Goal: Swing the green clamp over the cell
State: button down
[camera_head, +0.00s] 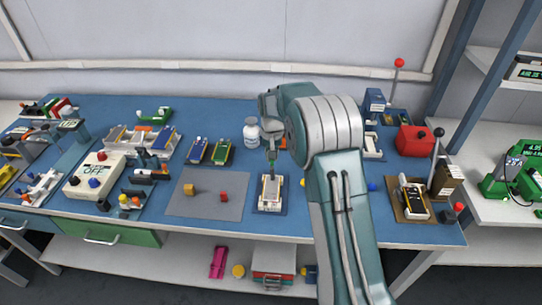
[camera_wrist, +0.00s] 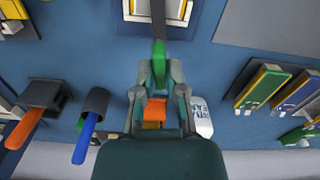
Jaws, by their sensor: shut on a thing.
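The green clamp (camera_wrist: 158,62) is between my gripper's fingers (camera_wrist: 159,72) in the wrist view. Its dark bar runs from the green end up toward a pale fixture (camera_wrist: 133,17) at the top edge. My gripper is shut on the green end. In the head view my gripper (camera_head: 271,147) is just behind the fixture (camera_head: 260,207), which holds a pale cell (camera_head: 270,188) on a dark blue base. The clamp is too small there to tell its angle, and the wrist view cuts off the cell.
A white bottle (camera_head: 251,131) stands left of my gripper; it also shows in the wrist view (camera_wrist: 202,117). A grey mat (camera_head: 209,207) with small yellow and red blocks lies left of the fixture. Blue and green cells (camera_head: 222,153) stand behind the mat. My arm hides the table right of the fixture.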

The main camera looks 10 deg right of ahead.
jog(key=shift+s+f+m, duration=0.15)
jog(key=shift+s+m, duration=0.05)
jog(key=shift+m, duration=0.6)
jog(key=c, duration=0.7)
grip_release()
jog(key=shift+w+r, duration=0.1)
jog(key=shift+r, duration=0.2)
notch_tip(320, 180, up, 12)
jog(key=shift+f, duration=0.25)
